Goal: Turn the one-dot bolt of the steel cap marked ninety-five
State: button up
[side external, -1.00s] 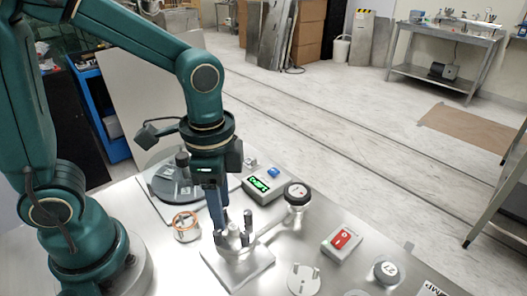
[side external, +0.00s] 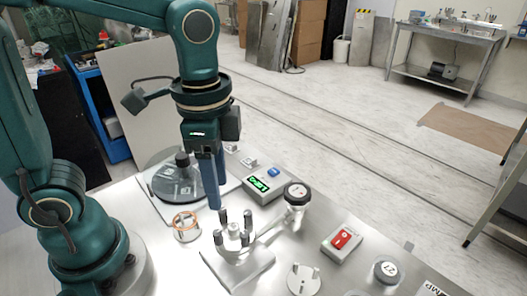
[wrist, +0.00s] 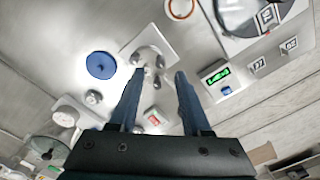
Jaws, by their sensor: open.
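A steel fitting with several upright dark-tipped posts stands on a pale square plate (side external: 238,268) in the side view. In the wrist view the plate (wrist: 158,35) and its posts lie beyond my fingertips. I cannot make out a ninety-five or bolt dots on the fitting. My gripper (side external: 213,208) is above and slightly left of the posts in the side view, apart from them.
A copper ring (side external: 186,215), a green-display box (side external: 264,183), a black-topped valve (side external: 297,191) and a red-switch box (side external: 342,241) surround the plate. A glass-covered chamber (side external: 170,192) is behind left. A blue disc (wrist: 101,65) shows in the wrist view. Small numbered blocks (wrist: 258,65) lie near the chamber.

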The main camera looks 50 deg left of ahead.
aim_at(222, 210)
jog(key=m, duration=1.2)
jog(key=shift+f, duration=0.1)
jog(key=shift+w+f, duration=0.1)
jog(key=shift+f, duration=2.4)
grip_shut()
